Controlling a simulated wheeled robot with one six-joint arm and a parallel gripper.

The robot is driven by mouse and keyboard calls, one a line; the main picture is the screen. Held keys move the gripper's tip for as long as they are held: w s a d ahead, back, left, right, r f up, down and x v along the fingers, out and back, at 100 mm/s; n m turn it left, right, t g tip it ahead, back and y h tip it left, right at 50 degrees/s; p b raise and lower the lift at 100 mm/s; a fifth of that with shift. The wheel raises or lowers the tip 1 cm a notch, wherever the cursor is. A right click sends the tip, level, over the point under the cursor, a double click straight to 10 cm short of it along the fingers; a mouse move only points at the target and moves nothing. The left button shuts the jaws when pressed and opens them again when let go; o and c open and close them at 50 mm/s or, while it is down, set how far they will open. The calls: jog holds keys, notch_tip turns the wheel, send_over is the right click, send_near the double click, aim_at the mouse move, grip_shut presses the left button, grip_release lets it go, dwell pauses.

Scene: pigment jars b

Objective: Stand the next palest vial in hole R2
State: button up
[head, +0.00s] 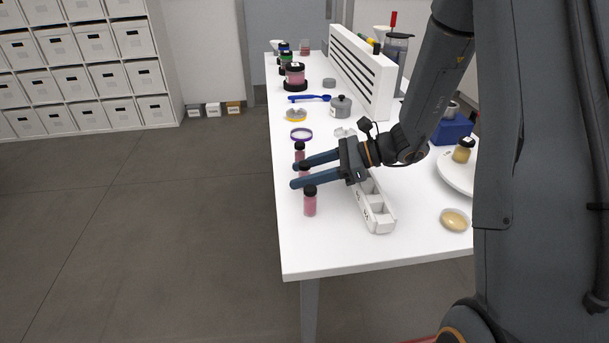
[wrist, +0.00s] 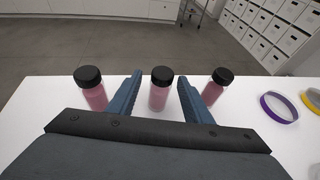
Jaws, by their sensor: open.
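Three pink vials with black caps stand upright in a row near the table's left edge: a near vial (head: 310,205), a middle vial (head: 305,173) and a far vial (head: 299,157). The near one looks lighter than the far one in the head view; the middle one is partly hidden. My gripper (head: 293,176) is open, its blue fingers on either side of the middle vial. In the wrist view the middle vial (wrist: 159,97) stands between the fingers (wrist: 160,78), apart from both. The white rack (head: 379,222) lies behind my gripper, which hides part of it; the visible holes look empty, and labels are unreadable.
The outer vials stand close outside my fingers. A purple ring (head: 301,134), a yellow-rimmed dish (head: 296,115), a grey pot (head: 340,107) and a blue spoon (head: 310,98) lie farther back. A yellowish oval dish (head: 454,220) is at right. The front of the table is clear.

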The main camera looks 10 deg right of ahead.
jog(key=c, duration=1.1)
